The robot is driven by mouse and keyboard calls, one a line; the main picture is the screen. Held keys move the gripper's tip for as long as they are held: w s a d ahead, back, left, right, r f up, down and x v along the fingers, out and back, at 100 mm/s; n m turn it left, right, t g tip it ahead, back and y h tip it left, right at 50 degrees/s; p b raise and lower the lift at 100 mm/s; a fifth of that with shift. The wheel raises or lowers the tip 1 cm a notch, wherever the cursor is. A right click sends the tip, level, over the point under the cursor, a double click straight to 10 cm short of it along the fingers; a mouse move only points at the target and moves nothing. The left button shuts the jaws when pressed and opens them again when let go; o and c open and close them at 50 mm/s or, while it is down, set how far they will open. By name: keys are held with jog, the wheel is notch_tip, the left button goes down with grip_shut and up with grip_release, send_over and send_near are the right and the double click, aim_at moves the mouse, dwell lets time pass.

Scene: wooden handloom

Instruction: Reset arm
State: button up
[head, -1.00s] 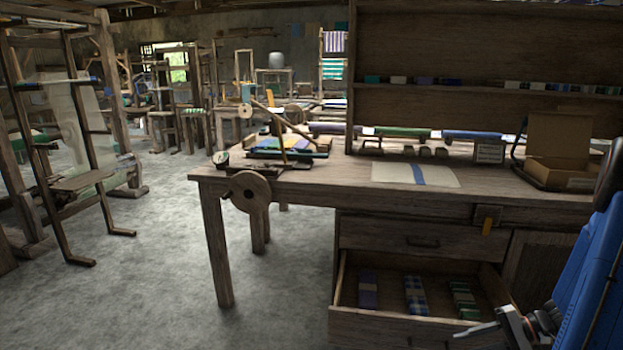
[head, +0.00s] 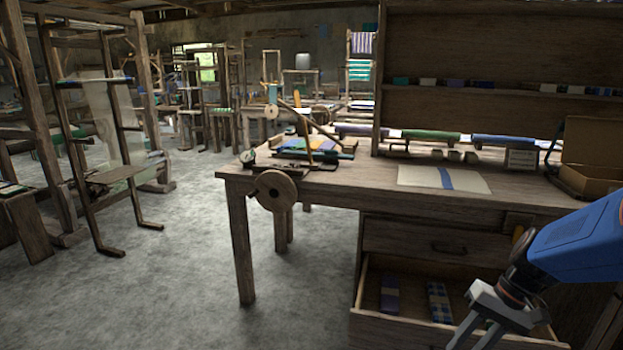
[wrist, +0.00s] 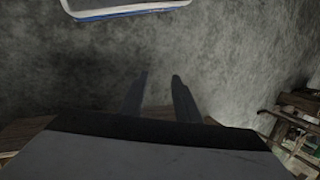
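My gripper (head: 475,338) is at the lower right of the head view, in front of the open drawer (head: 400,332). It points down and covers part of the drawer. My blue arm link reaches in from the right edge.
The wooden workbench (head: 340,180) fills the right half, with a cloth sheet (head: 415,177) and an open box (head: 590,165) on top. The drawer holds folded cloths (head: 390,295). Wooden looms (head: 110,130) stand at left. The floor (head: 180,260) between is clear.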

jog(key=s+a+r+n+t+h, duration=0.3)
jog(key=s+a+r+t+h, duration=0.1)
jog(key=s+r, duration=0.5)
jog(key=shift+s+a+t+h, duration=0.35)
jog(key=shift+a+t+h, duration=0.1)
jog(key=shift+t, duration=0.15)
dwell(0.9)
